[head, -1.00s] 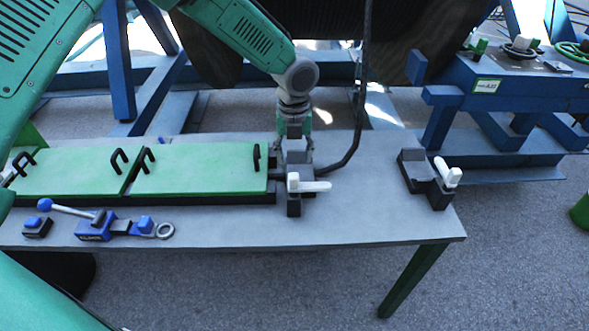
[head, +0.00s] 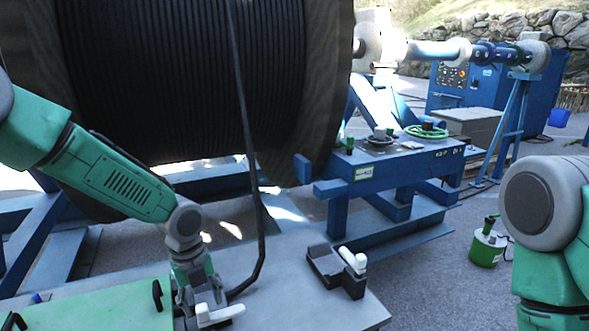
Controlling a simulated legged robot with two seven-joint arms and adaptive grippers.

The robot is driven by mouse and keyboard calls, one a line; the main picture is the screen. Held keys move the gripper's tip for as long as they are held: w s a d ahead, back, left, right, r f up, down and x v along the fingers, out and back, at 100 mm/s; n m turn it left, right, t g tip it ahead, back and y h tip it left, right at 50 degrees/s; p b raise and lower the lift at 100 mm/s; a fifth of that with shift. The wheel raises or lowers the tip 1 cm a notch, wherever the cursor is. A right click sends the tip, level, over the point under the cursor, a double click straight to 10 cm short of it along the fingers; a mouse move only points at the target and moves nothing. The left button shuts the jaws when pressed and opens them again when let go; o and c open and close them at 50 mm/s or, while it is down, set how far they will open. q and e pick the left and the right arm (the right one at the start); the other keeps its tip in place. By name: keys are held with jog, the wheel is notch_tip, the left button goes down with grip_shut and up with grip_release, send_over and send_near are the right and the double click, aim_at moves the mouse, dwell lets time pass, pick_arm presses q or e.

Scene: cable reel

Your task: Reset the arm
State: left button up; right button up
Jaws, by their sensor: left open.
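My left arm comes in from the left, and its green and grey links reach down to the table (head: 285,300). My left gripper (head: 198,290) is open and points down just above the dark clamp with the white lever (head: 220,315). The black cable (head: 252,190) hangs from the reel (head: 190,80) and bends toward this clamp, beside the gripper. The gripper hides much of the clamp and the cable's end. My right arm (head: 545,220) shows at the right edge. Its gripper is out of view.
A second dark clamp with a white lever (head: 350,262) stands on the table's right part. Green panels with black handles (head: 110,305) lie at the lower left. A blue frame (head: 400,165) stands behind, and a green canister (head: 487,245) is on the ground.

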pick_arm(q)
jog(key=s+d+f+n+h+b, duration=0.25)
jog(key=s+f+n+b, duration=0.45)
jog(key=s+f+n, duration=0.9)
jog(key=s+a+f+n+y+b, duration=0.3)
jog(key=s+a+f+n+b, duration=0.2)
jog(key=s+a+f+n, duration=0.3)
jog(key=s+f+n, duration=0.4)
jog(key=s, duration=0.3)
jog(key=shift+s+t, duration=0.3)
jog(key=shift+t, duration=0.1)
jog(key=shift+w+f, duration=0.1)
jog(key=shift+w, duration=0.05)
jog(key=shift+d, duration=0.1)
